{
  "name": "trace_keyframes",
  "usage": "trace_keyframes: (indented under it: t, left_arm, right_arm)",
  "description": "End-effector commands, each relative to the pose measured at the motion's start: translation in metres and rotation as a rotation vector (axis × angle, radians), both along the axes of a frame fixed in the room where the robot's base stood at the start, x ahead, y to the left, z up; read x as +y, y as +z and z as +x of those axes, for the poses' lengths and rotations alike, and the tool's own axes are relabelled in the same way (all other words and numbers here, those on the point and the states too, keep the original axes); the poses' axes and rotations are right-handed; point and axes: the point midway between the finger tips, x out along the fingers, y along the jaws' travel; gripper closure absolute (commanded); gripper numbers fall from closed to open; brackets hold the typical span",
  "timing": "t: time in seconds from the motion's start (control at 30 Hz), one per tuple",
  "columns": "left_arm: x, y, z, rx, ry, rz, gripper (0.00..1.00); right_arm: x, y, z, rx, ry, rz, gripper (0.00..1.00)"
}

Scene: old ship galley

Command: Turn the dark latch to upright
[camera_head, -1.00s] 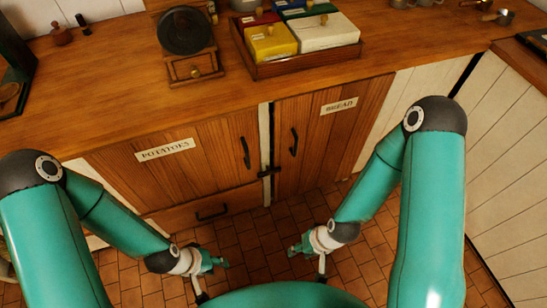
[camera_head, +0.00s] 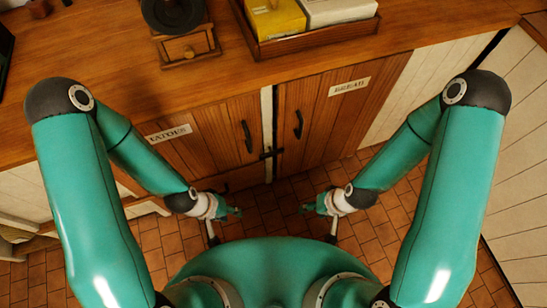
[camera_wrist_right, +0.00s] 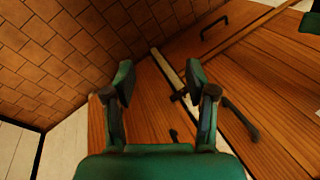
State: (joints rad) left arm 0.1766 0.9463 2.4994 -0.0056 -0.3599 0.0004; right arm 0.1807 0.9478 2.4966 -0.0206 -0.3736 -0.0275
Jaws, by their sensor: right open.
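The dark latch (camera_head: 270,153) lies about level across the pale post (camera_head: 267,110) between the two cabinet doors, below the door handles. It also shows small in the right wrist view (camera_wrist_right: 179,96), across the pale post and partly near my finger. My right gripper (camera_head: 305,209) is in front of and below the latch, apart from it; in its wrist view the two fingers (camera_wrist_right: 160,80) are spread with nothing between them. My left gripper (camera_head: 238,211) is in front of the potatoes door side, apart from the doors; its fingers are too small to judge.
The potatoes door (camera_head: 208,140) and the bread door (camera_head: 330,115) are shut, with dark handles (camera_head: 247,137) and (camera_head: 298,125). The wooden counter (camera_head: 230,70) overhangs above, carrying a grinder (camera_head: 187,46) and a box tray (camera_head: 310,40). Tiled floor (camera_head: 275,205) is clear between my grippers.

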Motion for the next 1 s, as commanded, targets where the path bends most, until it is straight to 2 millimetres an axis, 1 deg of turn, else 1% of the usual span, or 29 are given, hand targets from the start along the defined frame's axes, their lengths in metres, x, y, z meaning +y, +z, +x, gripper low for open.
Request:
trace_keyframes:
  t: [0.03, 0.07, 0.17, 0.27, 0.3, 0.37, 0.4, 0.47, 0.5, 0.57, 0.6, 0.7, 0.8, 0.9, 1.0]
  left_arm:
    - [0.000, -0.011, 0.000, 0.000, 0.000, 0.000, 0.60]
    - [0.000, -0.017, 0.000, 0.000, 0.000, 0.000, 0.60]
    - [0.000, -0.043, 0.000, 0.000, 0.000, 0.000, 0.60]
    - [0.000, -0.078, 0.000, 0.000, 0.000, 0.000, 0.60]
    - [0.000, -0.094, 0.000, 0.000, 0.000, 0.000, 0.60]
    - [0.000, -0.119, 0.000, 0.000, 0.000, 0.000, 0.60]
    - [0.000, -0.135, 0.000, 0.000, 0.000, 0.000, 0.60]
    - [0.000, -0.159, 0.000, 0.000, 0.000, 0.000, 0.60]
    - [0.000, -0.175, 0.000, 0.000, 0.000, 0.000, 0.60]
    - [0.000, -0.198, 0.000, 0.000, 0.000, 0.000, 0.60]
    - [0.000, -0.214, 0.000, 0.000, 0.000, 0.000, 0.60]
    - [0.000, -0.250, 0.000, 0.000, 0.000, 0.000, 0.60]
    - [0.000, -0.279, 0.000, 0.000, 0.000, 0.000, 0.60]
    - [0.000, -0.301, 0.000, 0.000, 0.000, 0.000, 0.60]
    - [0.000, -0.314, 0.000, 0.000, 0.000, 0.000, 0.60]
  right_arm:
    - [-0.004, -0.013, 0.004, -0.028, 0.029, 0.000, 0.44]
    - [-0.008, -0.019, 0.008, -0.053, 0.056, 0.000, 0.44]
    - [-0.011, -0.049, 0.024, -0.178, 0.189, -0.006, 0.44]
    - [-0.012, -0.086, 0.048, -0.368, 0.384, -0.024, 0.44]
    - [-0.011, -0.102, 0.059, -0.459, 0.473, -0.039, 0.44]
    - [-0.011, -0.125, 0.076, -0.608, 0.613, -0.071, 0.44]
    - [-0.009, -0.139, 0.087, -0.713, 0.708, -0.099, 0.44]
    - [-0.008, -0.158, 0.102, -0.873, 0.844, -0.154, 0.44]
    - [-0.007, -0.169, 0.111, -0.978, 0.929, -0.197, 0.44]
    - [-0.005, -0.184, 0.124, -1.136, 1.049, -0.274, 0.44]
    - [-0.004, -0.193, 0.131, -1.240, 1.122, -0.332, 0.44]
    - [-0.002, -0.210, 0.143, -1.483, 1.276, -0.505, 0.44]
    - [-0.002, -0.221, 0.149, -1.684, 1.382, -0.694, 0.44]
    - [-0.003, -0.226, 0.151, -1.830, 1.441, -0.871, 0.44]
    - [-0.005, -0.226, 0.151, -1.922, 1.468, -1.009, 0.44]
